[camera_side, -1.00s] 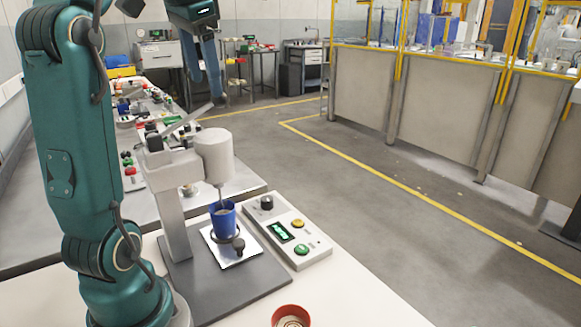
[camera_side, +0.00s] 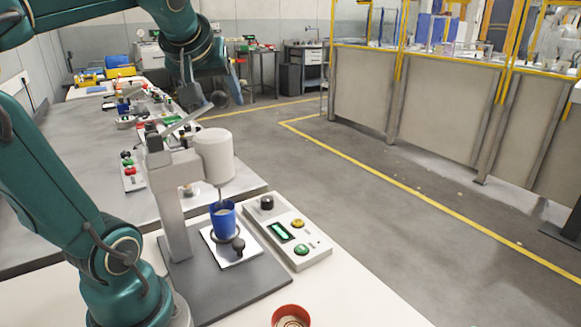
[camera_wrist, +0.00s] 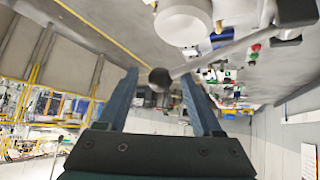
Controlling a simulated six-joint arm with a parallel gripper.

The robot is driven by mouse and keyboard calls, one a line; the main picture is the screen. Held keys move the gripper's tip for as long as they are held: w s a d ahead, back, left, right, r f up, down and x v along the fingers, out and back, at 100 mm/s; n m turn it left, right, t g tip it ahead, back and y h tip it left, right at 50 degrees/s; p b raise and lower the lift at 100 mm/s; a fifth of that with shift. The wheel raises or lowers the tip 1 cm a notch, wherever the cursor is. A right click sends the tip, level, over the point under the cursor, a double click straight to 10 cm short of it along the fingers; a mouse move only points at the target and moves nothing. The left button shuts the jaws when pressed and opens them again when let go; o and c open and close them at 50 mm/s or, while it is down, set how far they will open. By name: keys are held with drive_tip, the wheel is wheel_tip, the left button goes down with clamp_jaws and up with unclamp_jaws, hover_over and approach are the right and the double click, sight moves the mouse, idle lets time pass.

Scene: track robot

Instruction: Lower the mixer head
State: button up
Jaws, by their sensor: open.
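The mixer has a grey column (camera_side: 174,220) and a pale cylindrical head (camera_side: 214,157). A thin stirrer shaft runs down from the head into a blue cup (camera_side: 222,222). A pale lever (camera_side: 188,120) slants up from the mixer's top to a dark ball knob (camera_side: 219,98). My gripper (camera_wrist: 159,77) is open, its two blue fingers on either side of the ball knob (camera_wrist: 160,78) in the wrist view. I see gaps beside the knob, but cannot tell its exact depth between the fingers. The head (camera_wrist: 184,22) shows at the top of the wrist view.
A control box (camera_side: 287,231) stands to the right. A red bowl (camera_side: 291,316) is at the front edge. A cluttered bench (camera_side: 85,125) lies behind.

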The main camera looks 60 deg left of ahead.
drive_tip(key=shift+x, duration=2.05)
clamp_jaws()
drive_tip(key=shift+d, duration=0.1)
